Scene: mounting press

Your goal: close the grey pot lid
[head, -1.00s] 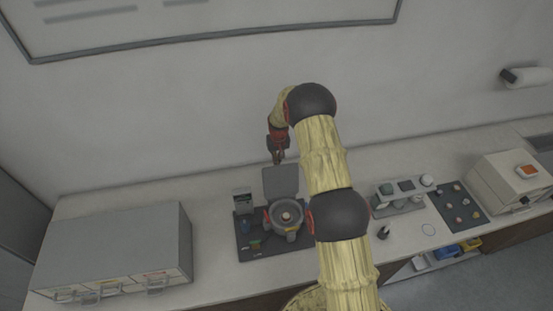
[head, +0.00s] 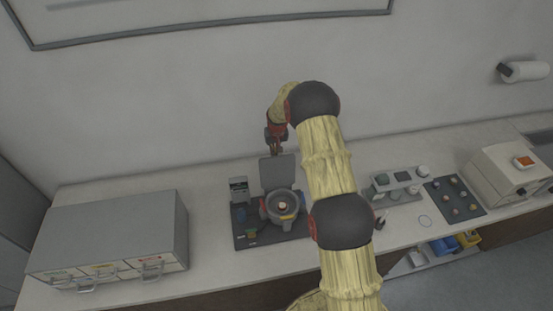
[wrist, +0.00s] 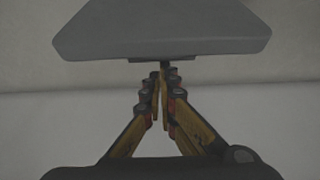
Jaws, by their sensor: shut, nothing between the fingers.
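The grey pot lid (head: 278,172) stands raised, near upright, at the back of the round grey pot (head: 283,205). A small light round piece with an orange-brown part sits in the middle of the pot. My gripper (head: 277,149) is behind the lid at its top edge, shut and empty. In the wrist view the lid (wrist: 160,30) fills the top, and the fingertips of my gripper (wrist: 160,76) point at its lower middle edge. I cannot tell whether they touch it.
The pot stands on a dark mat (head: 262,238) with a small grey display box (head: 239,190). A grey drawer cabinet (head: 110,235) is at the left. A rack (head: 396,190), dark tray (head: 455,198) and white box machine (head: 512,172) are at the right. The wall is close behind.

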